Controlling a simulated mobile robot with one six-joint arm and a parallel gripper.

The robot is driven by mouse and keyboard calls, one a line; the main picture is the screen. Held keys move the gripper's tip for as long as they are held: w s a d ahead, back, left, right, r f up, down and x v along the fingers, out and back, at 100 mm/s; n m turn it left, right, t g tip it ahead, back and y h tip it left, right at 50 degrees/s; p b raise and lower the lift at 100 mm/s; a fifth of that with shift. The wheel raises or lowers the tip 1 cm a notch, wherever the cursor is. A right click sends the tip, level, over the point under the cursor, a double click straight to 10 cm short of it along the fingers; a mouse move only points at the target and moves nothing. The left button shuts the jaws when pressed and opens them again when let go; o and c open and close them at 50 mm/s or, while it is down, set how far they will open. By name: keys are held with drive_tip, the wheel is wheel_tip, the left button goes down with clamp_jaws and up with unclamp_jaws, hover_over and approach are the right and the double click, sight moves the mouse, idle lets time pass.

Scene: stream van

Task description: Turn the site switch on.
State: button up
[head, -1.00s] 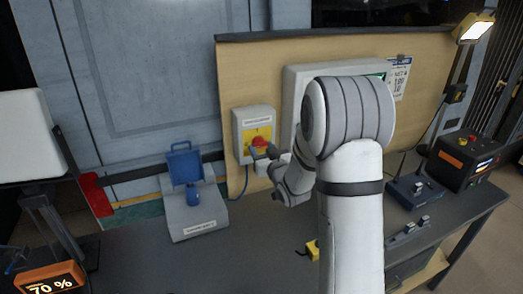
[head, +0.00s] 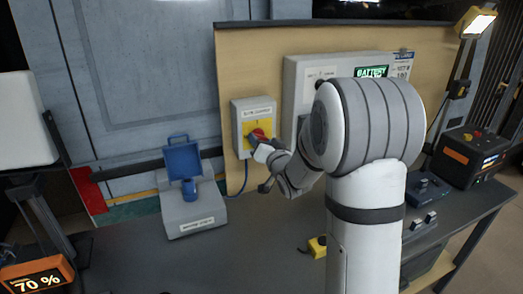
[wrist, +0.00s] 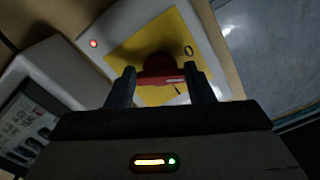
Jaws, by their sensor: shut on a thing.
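The site switch is a grey box (head: 240,148) on the tan board, with a yellow plate (head: 265,126) and a red rotary knob (head: 259,133). My gripper (head: 256,144) is at the knob and hides its lower part in the head view. In the wrist view, my gripper (wrist: 160,86) is shut on the red knob (wrist: 160,79), one finger at each end of its handle. The handle lies nearly level across that picture. A "0" mark (wrist: 188,50) shows on the yellow plate up and right of the knob. A small red light (wrist: 94,43) glows on the box.
A larger grey cabinet with a green "BATTERY" display (head: 371,72) is right of the switch, partly behind my arm. A grey unit with a raised blue lid (head: 184,160) stands left on the bench. A small yellow item (head: 317,247) lies at the front.

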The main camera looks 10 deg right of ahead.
drive_tip(key=m+b, duration=0.1)
drive_tip(key=m, duration=0.5)
drive_tip(key=m+b, duration=0.1)
drive_tip(key=m, duration=0.5)
drive_tip(key=shift+a+r+b, duration=0.15)
drive_tip(key=shift+r+b, duration=0.05)
drive_tip(key=shift+b, duration=0.1)
drive_tip(key=shift+m, duration=0.3)
drive_tip(key=o, duration=1)
drive_tip(key=shift+c, duration=0.2)
drive_tip(key=s+d, duration=0.1)
drive_tip(key=s, duration=0.6)
drive_tip(key=shift+s+d+b, duration=0.25)
drive_tip(key=shift+s+b, duration=0.1)
drive_tip(key=shift+b, duration=0.1)
